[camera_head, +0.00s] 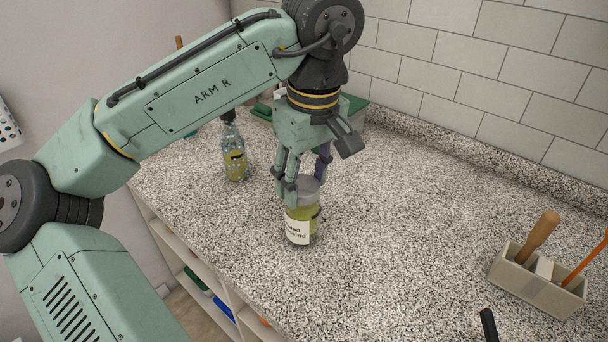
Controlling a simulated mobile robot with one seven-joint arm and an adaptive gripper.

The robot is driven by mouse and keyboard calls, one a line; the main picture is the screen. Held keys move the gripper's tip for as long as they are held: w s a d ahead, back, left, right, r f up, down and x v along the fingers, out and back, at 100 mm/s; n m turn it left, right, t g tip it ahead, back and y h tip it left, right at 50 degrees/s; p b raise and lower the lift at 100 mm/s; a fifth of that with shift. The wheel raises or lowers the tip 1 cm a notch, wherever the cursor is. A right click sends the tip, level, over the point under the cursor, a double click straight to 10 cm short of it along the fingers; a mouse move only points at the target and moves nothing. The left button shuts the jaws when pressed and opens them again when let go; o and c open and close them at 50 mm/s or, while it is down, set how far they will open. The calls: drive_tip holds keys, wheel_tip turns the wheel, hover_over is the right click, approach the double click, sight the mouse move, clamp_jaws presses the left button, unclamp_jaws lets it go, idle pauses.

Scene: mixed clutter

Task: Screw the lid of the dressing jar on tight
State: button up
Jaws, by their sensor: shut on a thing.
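The dressing jar (299,228) stands upright on the speckled counter. It is glass with yellow-green contents and a white label, partly readable. Its grey lid (309,184) sits on top of the jar. My gripper (304,189) comes down from above and is shut on the lid, with fingers on either side of it. The fingers hide part of the lid's rim, so I cannot tell how tightly it sits.
A glass bottle (233,152) with yellow contents stands behind and left of the jar. A green container (353,108) is at the back wall. A beige caddy (538,281) with wooden-handled tools stands at the right. The counter (410,220) between is clear.

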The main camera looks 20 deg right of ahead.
drive_tip(key=shift+f, duration=0.2)
idle(0.4)
drive_tip(key=o, duration=0.8)
drive_tip(key=c, duration=1.1)
drive_tip(key=shift+c, duration=0.2)
